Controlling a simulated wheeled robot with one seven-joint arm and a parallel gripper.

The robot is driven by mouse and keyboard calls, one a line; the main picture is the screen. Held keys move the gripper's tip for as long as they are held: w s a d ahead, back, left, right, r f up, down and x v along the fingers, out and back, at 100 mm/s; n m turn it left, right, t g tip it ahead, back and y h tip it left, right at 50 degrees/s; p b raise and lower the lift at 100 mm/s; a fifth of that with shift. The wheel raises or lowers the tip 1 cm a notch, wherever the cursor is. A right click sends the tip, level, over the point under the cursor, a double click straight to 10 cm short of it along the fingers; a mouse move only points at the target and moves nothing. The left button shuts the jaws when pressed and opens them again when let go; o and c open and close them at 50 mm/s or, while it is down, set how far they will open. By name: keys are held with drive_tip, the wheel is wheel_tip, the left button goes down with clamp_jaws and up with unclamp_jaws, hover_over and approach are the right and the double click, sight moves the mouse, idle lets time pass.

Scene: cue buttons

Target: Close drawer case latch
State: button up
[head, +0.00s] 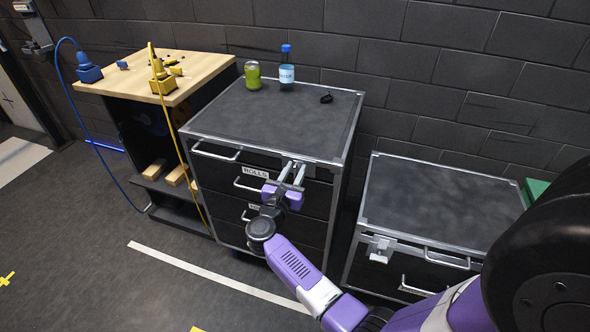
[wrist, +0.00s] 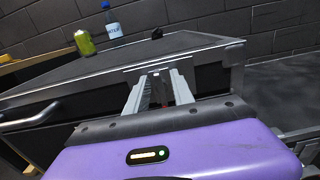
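The drawer case (head: 222,203) is a tall dark cabinet with a light metal frame, bar handles and a label reading "ROLLS". My gripper (head: 292,172) is at the upper right of its front, fingers pointing at the case. The two light fingers stand apart in both views; in the wrist view my gripper (wrist: 159,90) has a dark, partly reddish piece between the fingers. The latch lies at or behind the fingertips and is mostly hidden, so its position and any contact cannot be told. The case top (wrist: 90,83) shows beyond the fingers.
A green can (head: 252,75), a blue-capped bottle (head: 287,70) and a small black item (head: 326,98) stand on the case. A low cabinet (head: 440,204) with its own latch (head: 381,248) is at right. A wooden-topped bench (head: 130,80) with cables is at left.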

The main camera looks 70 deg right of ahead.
drive_tip(key=shift+d, duration=0.1)
clamp_jaws()
drive_tip(key=shift+w+n, duration=0.1)
drive_tip(key=shift+n, duration=0.4)
drive_tip(key=n+p, duration=0.1)
drive_tip(key=n, duration=0.2)
drive_tip(key=shift+w, duration=0.15)
drive_tip(key=shift+w+f+n+p, duration=0.2)
drive_tip(key=shift+n+p, duration=0.7)
drive_tip(key=shift+n, duration=1.4)
drive_tip(key=shift+w+f+n+p, duration=0.15)
drive_tip(key=shift+n+p, duration=0.7)
drive_tip(key=shift+n, duration=1.45)
drive_tip(key=shift+w+f+n+p, duration=0.2)
drive_tip(key=shift+n+p, duration=0.7)
drive_tip(key=shift+n, duration=1.4)
drive_tip(key=shift+s+f+n, duration=0.1)
drive_tip(key=shift+s+n, duration=0.05)
drive_tip(key=shift+n, duration=0.15)
